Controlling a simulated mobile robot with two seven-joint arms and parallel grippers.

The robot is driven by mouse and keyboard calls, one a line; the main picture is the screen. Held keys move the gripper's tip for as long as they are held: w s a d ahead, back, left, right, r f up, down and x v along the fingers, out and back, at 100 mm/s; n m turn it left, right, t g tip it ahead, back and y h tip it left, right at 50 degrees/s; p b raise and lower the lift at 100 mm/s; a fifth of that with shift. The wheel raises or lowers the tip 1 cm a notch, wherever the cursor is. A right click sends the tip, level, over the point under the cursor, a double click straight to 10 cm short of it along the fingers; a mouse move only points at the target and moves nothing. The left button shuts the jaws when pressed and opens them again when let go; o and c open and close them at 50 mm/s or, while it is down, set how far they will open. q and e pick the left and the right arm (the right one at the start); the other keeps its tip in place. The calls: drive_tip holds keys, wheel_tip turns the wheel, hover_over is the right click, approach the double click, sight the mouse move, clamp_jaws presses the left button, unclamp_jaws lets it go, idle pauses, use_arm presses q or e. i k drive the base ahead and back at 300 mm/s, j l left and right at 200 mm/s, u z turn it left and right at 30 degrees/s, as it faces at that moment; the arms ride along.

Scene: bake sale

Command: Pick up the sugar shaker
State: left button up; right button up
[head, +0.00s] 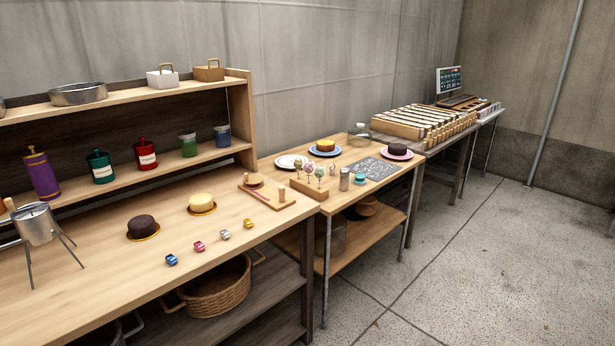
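A small grey cylinder that looks like the sugar shaker (344,180) stands upright on the second wooden table (328,202). It is near the table's front edge, just right of a wooden stand of cake pops (309,190) and left of a dark chalkboard (376,169). A small teal item (360,178) stands close to its right. Neither of my grippers is in view, and nothing is touching the shaker.
A wooden bench (100,290) on the left holds two cakes, several small coloured pieces and a metal funnel on legs (37,225). A board (268,197) lies at its right end. Plated cakes (325,146) stand behind the shaker. The concrete floor (470,260) in front is clear.

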sight(344, 172)
drive_tip(key=i+l+u, duration=0.45)
drive_tip(key=l, duration=0.2)
drive_tip(key=i+l, duration=0.15)
drive_tip(key=l, duration=0.2)
drive_tip(key=i+l+u, duration=0.15)
drive_tip(key=l, duration=0.2)
drive_tip(key=i+l, duration=0.2)
drive_tip(key=l, duration=0.15)
drive_tip(key=i+l+u, duration=0.15)
drive_tip(key=l, duration=0.25)
drive_tip(key=i+l, duration=0.15)
drive_tip(key=l, duration=0.2)
drive_tip(key=i+l, duration=0.15)
drive_tip(key=l, duration=0.25)
drive_tip(key=i+l, duration=0.15)
drive_tip(key=l, duration=0.2)
drive_tip(key=i+l, duration=0.15)
drive_tip(key=l, duration=0.25)
drive_tip(key=i+l, duration=0.55)
